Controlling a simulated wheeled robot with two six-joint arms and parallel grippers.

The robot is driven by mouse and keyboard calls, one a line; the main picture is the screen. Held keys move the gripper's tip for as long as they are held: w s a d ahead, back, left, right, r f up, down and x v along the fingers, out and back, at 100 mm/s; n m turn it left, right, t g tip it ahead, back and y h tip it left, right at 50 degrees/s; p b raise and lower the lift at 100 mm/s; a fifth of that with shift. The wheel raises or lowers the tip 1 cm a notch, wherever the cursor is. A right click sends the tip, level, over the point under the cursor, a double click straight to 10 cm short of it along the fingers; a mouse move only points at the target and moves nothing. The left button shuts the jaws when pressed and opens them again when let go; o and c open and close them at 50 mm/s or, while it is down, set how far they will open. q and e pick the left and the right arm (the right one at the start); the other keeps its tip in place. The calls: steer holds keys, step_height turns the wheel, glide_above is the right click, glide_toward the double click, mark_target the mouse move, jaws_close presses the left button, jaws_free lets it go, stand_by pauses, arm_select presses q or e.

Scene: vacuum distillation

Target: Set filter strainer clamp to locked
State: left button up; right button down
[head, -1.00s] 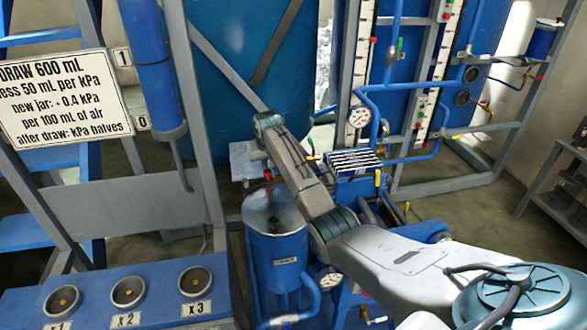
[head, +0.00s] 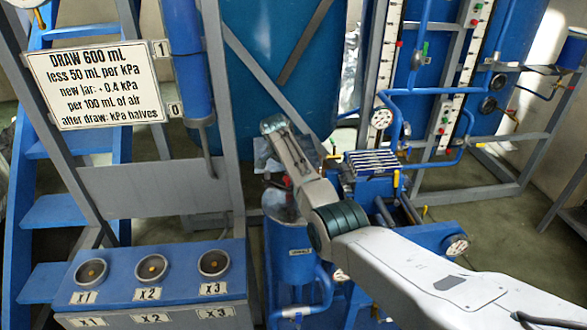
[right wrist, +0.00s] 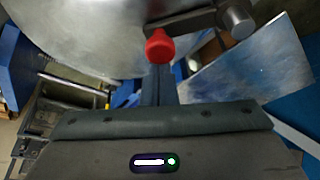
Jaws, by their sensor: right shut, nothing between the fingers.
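The filter strainer is most likely the blue canister with a round metal lid (head: 290,252) at lower centre in the head view, its label too small to read. My right arm covers part of its lid. A red-tipped clamp handle (right wrist: 159,47) shows in the right wrist view, beside a grey metal bar and bolt (right wrist: 232,22) above the shiny lid (right wrist: 75,35). My right gripper (right wrist: 159,82) is shut and empty, its dark fingers just below the red tip. I cannot tell whether they touch it. My left gripper is not in view.
A flat metal plate (right wrist: 255,65) lies right of the fingers. A ribbed blue unit (head: 372,165), a gauge (head: 381,118) and pipes stand right of the strainer. A blue panel with three round sockets (head: 150,268) and a printed sign (head: 100,83) are left.

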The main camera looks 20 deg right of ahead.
steer(key=shift+s+a+m, duration=0.3)
steer(key=shift+s+m, duration=0.05)
steer(key=shift+m, duration=0.05)
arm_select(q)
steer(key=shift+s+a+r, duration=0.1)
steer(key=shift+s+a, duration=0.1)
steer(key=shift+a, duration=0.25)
arm_select(e)
steer(key=shift+s+a, duration=0.3)
steer(key=shift+a, duration=0.05)
steer(key=shift+d, duration=0.1)
